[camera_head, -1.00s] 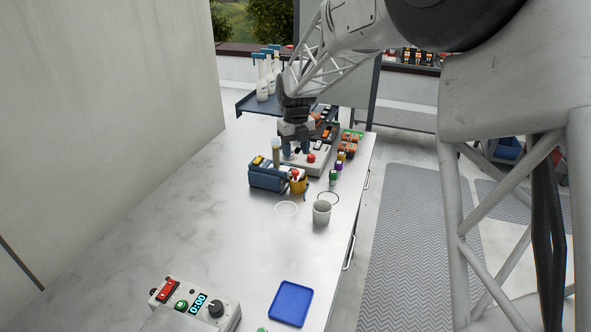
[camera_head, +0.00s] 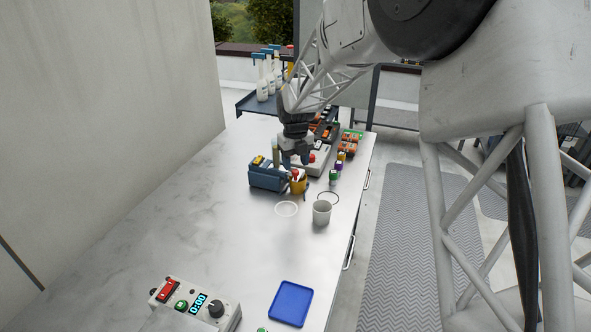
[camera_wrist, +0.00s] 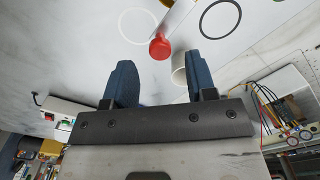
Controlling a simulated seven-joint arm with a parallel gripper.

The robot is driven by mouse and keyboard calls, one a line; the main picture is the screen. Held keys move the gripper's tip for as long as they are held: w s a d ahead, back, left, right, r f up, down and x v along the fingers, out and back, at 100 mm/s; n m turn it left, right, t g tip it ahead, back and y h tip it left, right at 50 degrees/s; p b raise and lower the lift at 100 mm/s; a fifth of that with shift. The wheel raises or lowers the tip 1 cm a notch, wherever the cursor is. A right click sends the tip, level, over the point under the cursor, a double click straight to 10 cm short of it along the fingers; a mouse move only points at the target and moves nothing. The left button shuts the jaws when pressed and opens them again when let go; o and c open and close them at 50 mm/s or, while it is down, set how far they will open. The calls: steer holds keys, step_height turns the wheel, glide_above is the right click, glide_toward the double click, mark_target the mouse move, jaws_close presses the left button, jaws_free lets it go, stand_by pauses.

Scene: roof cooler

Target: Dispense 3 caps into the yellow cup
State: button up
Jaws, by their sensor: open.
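The yellow cup (camera_head: 298,187) stands on the metal worktop beside a blue holder (camera_head: 267,177), with a red-topped thing (camera_head: 296,174) at its mouth. My gripper (camera_head: 295,162) is open and hangs just above and behind them, close to the holder. In the wrist view my gripper (camera_wrist: 162,82) has its two dark blue fingers apart with nothing clasped. A red end (camera_wrist: 159,47) on a pale shaft shows just beyond the gap between the fingertips. Cap contents cannot be seen.
A white ring (camera_head: 286,209) and a dark ring (camera_head: 328,198) mark the worktop. Small capped vials (camera_head: 338,167) stand along the right edge. A white box with a red button (camera_head: 312,158) stands behind. A timer box (camera_head: 197,303) and blue tray (camera_head: 290,303) are near; the middle is clear.

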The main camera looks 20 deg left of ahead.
mark_target(295, 171)
steer(key=shift+f, duration=1.55)
jaws_close()
